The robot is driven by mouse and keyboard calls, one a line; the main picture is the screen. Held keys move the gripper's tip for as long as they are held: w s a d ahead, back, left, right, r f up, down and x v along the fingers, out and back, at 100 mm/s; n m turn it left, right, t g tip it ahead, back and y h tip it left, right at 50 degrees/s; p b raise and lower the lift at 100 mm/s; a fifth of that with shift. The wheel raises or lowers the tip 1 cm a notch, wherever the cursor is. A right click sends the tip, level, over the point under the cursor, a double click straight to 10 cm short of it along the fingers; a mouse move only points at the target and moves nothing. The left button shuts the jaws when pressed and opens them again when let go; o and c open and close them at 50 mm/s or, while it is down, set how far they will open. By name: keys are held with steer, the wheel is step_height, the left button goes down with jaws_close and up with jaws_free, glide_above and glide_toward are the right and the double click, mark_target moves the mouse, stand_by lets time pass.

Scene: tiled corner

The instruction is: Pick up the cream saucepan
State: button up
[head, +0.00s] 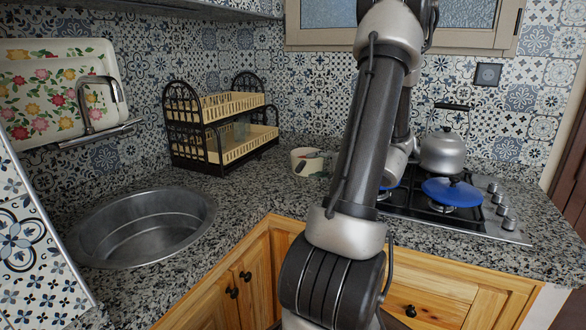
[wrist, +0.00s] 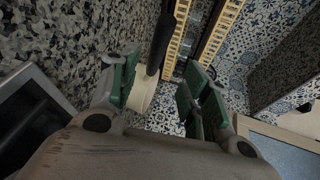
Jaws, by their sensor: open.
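The cream saucepan (head: 308,162) stands on the granite counter near the back wall, just left of my arm in the head view. Part of it is hidden behind my arm there. In the wrist view its cream side (wrist: 143,95) shows between my fingers, closer to the left one, with a dark handle (wrist: 161,45) running upward. My gripper (wrist: 160,76) is open, its green-padded fingers apart. I cannot tell whether the left finger touches the pan.
A two-tier dish rack (head: 222,122) stands left of the saucepan. A metal sink (head: 145,226) is at the left. On the right is a gas hob (head: 482,222) with a grey kettle (head: 443,153) and a blue lid-like item (head: 452,191). Bare counter (head: 245,190) lies in the corner.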

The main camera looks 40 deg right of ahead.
mark_target(304, 166)
steer(key=shift+w+a+f, duration=0.1)
steer(key=shift+w+a, duration=0.05)
steer(key=shift+w, duration=0.2)
steer(key=x, duration=0.7)
steer(key=shift+a+f, duration=0.2)
steer(key=shift+f, duration=0.15)
steer(key=shift+c, duration=0.5)
jaws_close()
steer(key=shift+r, duration=0.1)
